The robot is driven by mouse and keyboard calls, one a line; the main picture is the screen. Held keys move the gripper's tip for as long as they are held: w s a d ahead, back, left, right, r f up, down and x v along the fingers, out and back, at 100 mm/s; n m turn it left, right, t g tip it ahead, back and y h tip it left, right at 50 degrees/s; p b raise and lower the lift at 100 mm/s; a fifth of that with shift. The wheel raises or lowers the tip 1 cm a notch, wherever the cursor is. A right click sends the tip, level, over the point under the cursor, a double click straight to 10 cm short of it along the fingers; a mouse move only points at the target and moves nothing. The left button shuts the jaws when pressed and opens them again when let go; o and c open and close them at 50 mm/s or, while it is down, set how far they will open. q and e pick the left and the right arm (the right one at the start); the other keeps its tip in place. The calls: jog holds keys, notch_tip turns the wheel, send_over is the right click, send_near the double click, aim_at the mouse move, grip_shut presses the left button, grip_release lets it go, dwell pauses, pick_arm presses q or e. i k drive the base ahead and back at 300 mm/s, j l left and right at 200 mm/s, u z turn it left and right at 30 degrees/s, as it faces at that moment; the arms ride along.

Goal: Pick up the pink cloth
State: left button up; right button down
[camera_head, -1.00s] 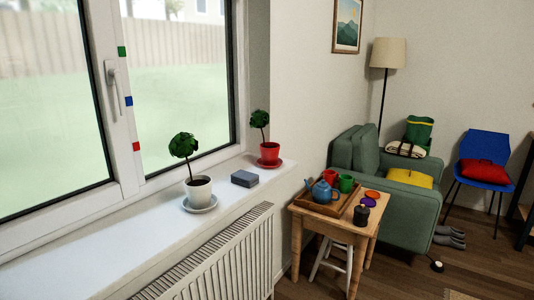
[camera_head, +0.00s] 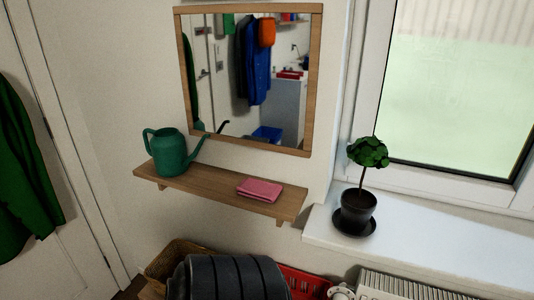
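The pink cloth (camera_head: 260,190) lies folded flat on a wooden wall shelf (camera_head: 215,186), toward its right end. A green watering can (camera_head: 170,152) stands on the same shelf to the left of the cloth, its spout pointing right toward the mirror. Neither of my grippers is in view.
A wood-framed mirror (camera_head: 312,85) hangs just above the shelf. A potted plant (camera_head: 357,212) stands on the white windowsill (camera_head: 440,240) to the right. Below the shelf are a wicker basket (camera_head: 163,262) and a red crate (camera_head: 308,283). A green coat (camera_head: 25,165) hangs at the left.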

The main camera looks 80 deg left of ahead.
aim_at(258, 189)
jog(key=u, duration=2.45)
